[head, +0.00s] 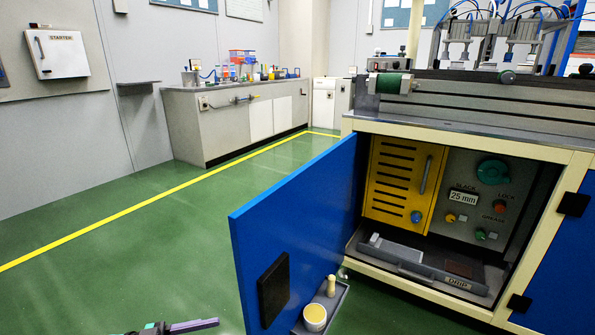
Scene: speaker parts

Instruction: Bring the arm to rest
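A small part of what looks like my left gripper (190,326) shows at the bottom edge, left of centre, over the green floor. It is dark with purple and teal parts. Most of it is cut off by the frame, so whether its fingers are apart cannot be told. Nothing is seen held in it. It is apart from the open blue cabinet door (300,215) to its right. My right gripper is not in view.
The blue door stands swung out from the machine cabinet, with a small tray (338,302) holding a yellow-topped jar (315,317) low on it. Inside are a yellow slotted panel (398,180), knobs and a drip tray (460,283). The floor (130,270) at left is clear.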

